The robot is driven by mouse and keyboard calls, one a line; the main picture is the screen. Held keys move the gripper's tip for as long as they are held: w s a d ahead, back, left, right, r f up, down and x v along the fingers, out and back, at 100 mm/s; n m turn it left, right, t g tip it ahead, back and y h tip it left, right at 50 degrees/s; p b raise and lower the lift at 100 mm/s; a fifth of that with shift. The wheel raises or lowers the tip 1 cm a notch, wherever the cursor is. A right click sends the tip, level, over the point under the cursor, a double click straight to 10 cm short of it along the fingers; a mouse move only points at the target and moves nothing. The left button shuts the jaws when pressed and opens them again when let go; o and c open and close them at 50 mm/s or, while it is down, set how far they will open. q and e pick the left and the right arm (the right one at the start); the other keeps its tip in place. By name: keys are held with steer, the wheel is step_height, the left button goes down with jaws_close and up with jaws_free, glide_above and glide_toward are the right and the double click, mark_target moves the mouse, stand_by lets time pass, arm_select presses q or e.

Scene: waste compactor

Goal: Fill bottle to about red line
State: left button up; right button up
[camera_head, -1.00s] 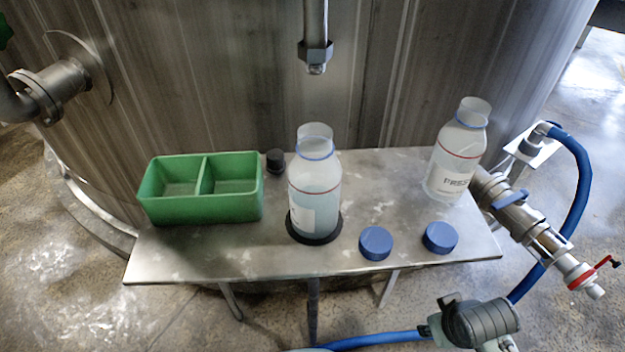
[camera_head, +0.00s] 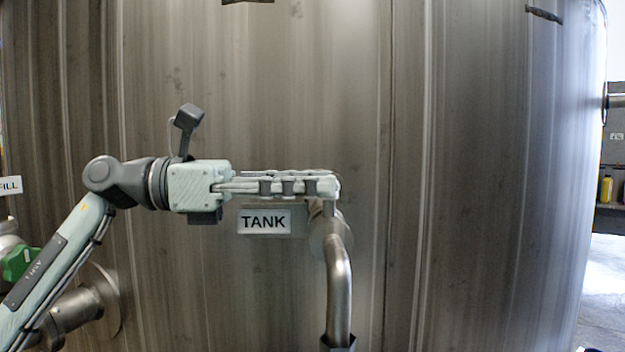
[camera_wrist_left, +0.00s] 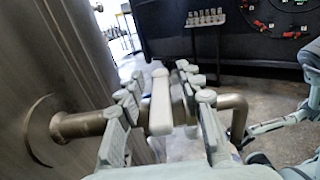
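My left gripper (camera_head: 332,186) reaches in from the left in front of the tank, at the top of a bent metal pipe (camera_head: 341,275) beside the TANK label. In the left wrist view the pipe (camera_wrist_left: 85,125) comes out of the tank wall. There, a pale lever-like handle (camera_wrist_left: 160,105) lies between the fingers of my left gripper (camera_wrist_left: 160,90). The fingers are apart, with gaps visible on both sides of the handle.
The tank wall (camera_head: 480,200) stands close behind the gripper. A TANK label (camera_head: 264,221) is on it. At the far left are a FILL label (camera_head: 8,185) and a green valve handle (camera_head: 20,262). A shelf with small items (camera_wrist_left: 205,18) stands in the background.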

arm_select(q)
steer(key=shift+d, duration=0.25)
jaws_close()
stand_by(0.3)
